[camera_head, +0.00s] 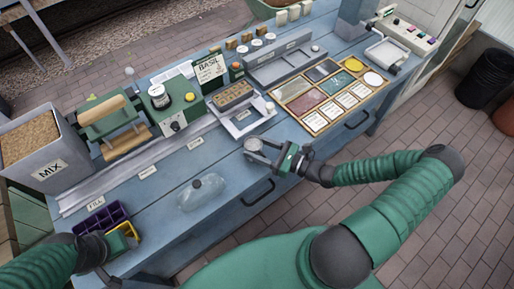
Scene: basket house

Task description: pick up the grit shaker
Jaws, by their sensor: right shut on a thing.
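My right gripper (264,155) is at the front edge of the blue bench, right of the middle of the view. It is shut on a small grey, round-topped thing (253,144), which appears to be the grit shaker. Its lower part is hidden by the fingers, and I cannot tell whether it touches the bench. My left gripper (122,240) is at the lower left, beside a purple compartment tray (101,220). A yellow piece shows at its end, and its fingers are too unclear to read.
A clear bottle-like thing (204,191) lies on the blue bench (160,205) between my grippers. Behind are a MIX bin (48,170), a green roller device (107,118), a BASIL box (210,72) and a wooden card tray (318,129). The front middle has free room.

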